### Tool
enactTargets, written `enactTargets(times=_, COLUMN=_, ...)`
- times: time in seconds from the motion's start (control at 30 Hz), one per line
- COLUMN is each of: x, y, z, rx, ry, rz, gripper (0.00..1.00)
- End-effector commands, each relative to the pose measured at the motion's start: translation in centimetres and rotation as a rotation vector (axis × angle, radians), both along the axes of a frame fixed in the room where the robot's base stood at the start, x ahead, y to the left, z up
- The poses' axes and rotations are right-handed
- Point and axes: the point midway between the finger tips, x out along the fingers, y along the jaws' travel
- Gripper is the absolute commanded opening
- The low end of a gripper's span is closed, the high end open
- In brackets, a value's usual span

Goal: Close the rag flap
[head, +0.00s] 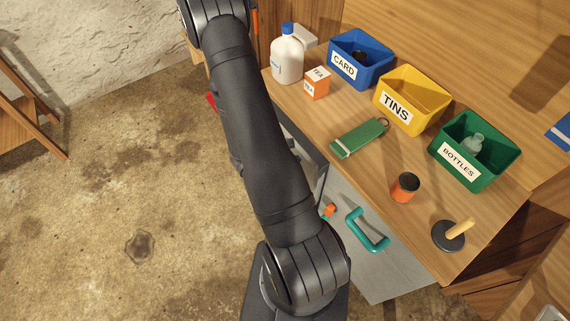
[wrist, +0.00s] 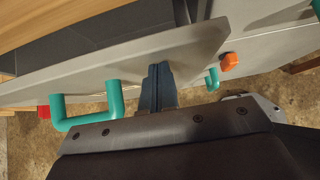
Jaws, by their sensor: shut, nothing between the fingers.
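The flap (wrist: 190,50) is a grey panel tilted out from the cabinet front, partly open, with a dark gap behind its upper edge in the wrist view. A teal handle (wrist: 85,112) sticks out from it at the left. In the head view a strip of the flap (head: 318,160) shows beside my arm, with the rest hidden. No label shows, so I cannot read whether it is the rag flap. My gripper (wrist: 158,72) is shut and empty, its tips at the flap's outer face, right of the handle. Contact is hard to tell. In the head view the gripper is hidden.
Another grey front (head: 390,270) with a teal handle (head: 367,230) lies to the right, by an orange knob (head: 328,210). The counter above holds blue (head: 378,78), yellow (head: 425,115) and green (head: 490,180) bins. The floor at left is clear.

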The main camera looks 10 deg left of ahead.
Motion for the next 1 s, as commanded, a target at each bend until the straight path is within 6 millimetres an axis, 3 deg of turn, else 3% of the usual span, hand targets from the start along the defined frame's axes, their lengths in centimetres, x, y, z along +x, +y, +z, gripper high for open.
enactTargets(times=0.57, x=-0.1, y=0.0, z=0.0, rx=0.003, ry=0.004, rz=0.002, gripper=0.00)
enactTargets(times=0.87, x=-2.7, y=2.7, z=-0.3, rx=0.001, ry=0.004, rz=0.006, gripper=0.00)
enactTargets(times=1.0, x=-4.2, y=4.2, z=1.7, rx=0.006, ry=0.001, rz=0.004, gripper=0.00)
